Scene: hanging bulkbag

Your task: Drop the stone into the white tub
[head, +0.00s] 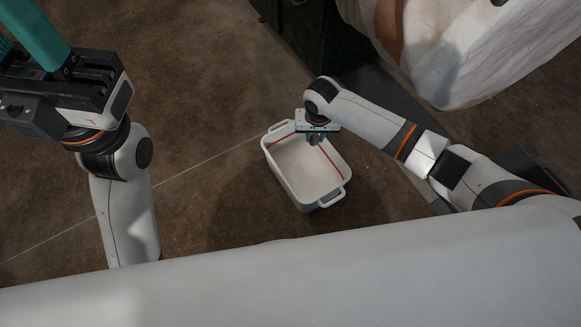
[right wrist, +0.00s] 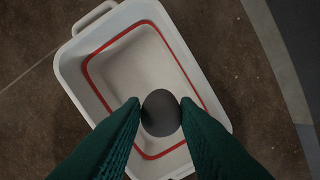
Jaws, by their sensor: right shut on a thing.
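The white tub (head: 276,133) stands on the brown floor in the head view. It has a handle at each end and a red line around its inside. It also shows in the right wrist view (right wrist: 71,68). My right gripper (head: 313,138) is over the far part of the tub. In the right wrist view its green fingers (right wrist: 160,112) are shut on the dark grey, rounded stone (right wrist: 161,117), with the tub's inside below it. My left arm is at the left of the head view; its fingertips are out of the picture.
A large white bulk bag (head: 470,45) hangs at the upper right of the head view. A dark block (head: 315,35) stands at the top, and a dark grey base strip (head: 385,100) runs right of the tub. The brown floor left of the tub is clear.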

